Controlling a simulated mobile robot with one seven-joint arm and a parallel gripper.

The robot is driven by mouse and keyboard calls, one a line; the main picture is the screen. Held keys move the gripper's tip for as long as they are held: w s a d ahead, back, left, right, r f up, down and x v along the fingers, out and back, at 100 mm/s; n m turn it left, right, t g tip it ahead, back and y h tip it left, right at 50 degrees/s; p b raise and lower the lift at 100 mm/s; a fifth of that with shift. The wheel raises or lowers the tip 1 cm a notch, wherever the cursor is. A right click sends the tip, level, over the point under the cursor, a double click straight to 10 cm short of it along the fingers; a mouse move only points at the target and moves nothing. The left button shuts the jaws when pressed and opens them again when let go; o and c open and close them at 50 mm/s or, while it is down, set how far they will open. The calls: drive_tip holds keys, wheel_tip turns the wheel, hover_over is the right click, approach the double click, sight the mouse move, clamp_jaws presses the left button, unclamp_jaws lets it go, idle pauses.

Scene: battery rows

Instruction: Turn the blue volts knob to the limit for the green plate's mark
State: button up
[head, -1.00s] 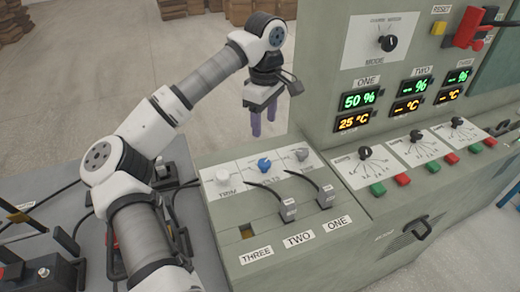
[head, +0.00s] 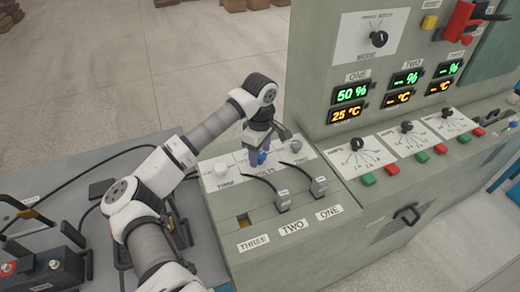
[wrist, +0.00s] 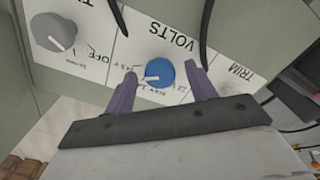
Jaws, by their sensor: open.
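The blue volts knob (wrist: 159,73) sits on a white label plate marked VOLTS, with a white pointer that points left in the wrist view. In the head view the knob (head: 259,158) is partly hidden by my gripper (head: 256,157). My gripper (wrist: 161,90) is open, with one purple finger on each side of the knob. The fingers look apart from it; I cannot tell their exact depth. The small scale print around the knob is too blurred to read. I cannot make out a green plate in these frames.
Black cables run to plugs (head: 281,200) on the panel front. The display panel (head: 350,95) rises at the right.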

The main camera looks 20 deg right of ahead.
drive_tip(key=c, duration=1)
